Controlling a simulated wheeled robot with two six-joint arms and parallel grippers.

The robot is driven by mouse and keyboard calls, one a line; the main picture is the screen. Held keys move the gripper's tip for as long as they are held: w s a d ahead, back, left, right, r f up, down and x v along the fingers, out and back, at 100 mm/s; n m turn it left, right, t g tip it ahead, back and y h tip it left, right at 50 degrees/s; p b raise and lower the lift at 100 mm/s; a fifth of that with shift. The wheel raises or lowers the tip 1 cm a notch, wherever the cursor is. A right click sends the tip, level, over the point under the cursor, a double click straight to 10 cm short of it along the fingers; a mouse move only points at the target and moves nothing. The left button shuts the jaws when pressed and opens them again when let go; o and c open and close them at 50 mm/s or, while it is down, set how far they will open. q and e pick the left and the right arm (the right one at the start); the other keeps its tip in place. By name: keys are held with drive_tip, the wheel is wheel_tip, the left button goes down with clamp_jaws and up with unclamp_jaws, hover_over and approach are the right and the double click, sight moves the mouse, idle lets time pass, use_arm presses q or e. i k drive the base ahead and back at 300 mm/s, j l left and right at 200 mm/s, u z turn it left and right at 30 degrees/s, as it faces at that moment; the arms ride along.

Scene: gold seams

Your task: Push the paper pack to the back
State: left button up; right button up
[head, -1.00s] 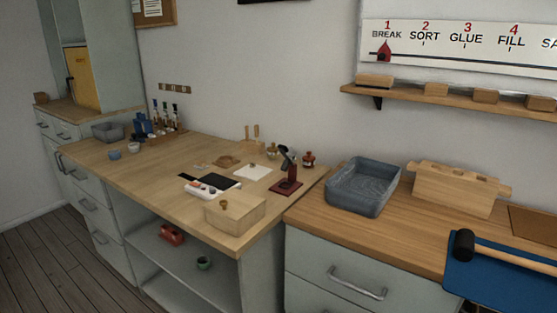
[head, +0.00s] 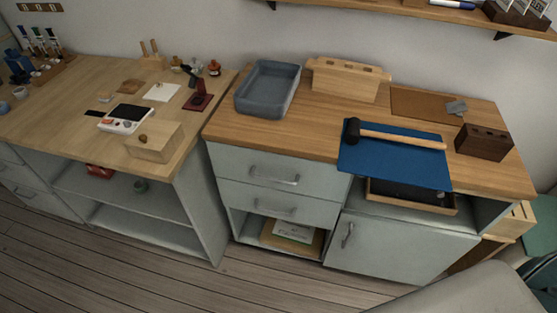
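What looks like the paper pack (head: 293,232) is a white, printed packet in the open compartment at the bottom of the middle cabinet, under two drawers. It lies on a flat yellow-brown piece (head: 275,241), close to the front opening. The print is too small to read, and the back of the compartment is dark. Neither of my grippers is in view.
Two closed drawers (head: 272,176) sit above the compartment, and a handled door (head: 390,250) is to its right. The plank floor (head: 190,285) in front is clear.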

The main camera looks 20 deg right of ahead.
sight(296, 238)
drive_tip(key=z, duration=0.75)
drive_tip(key=k+l+z, duration=0.1)
drive_tip(key=k, duration=0.25)
drive_tip(key=k+l+z, duration=0.15)
drive_tip(key=k+l, duration=0.15)
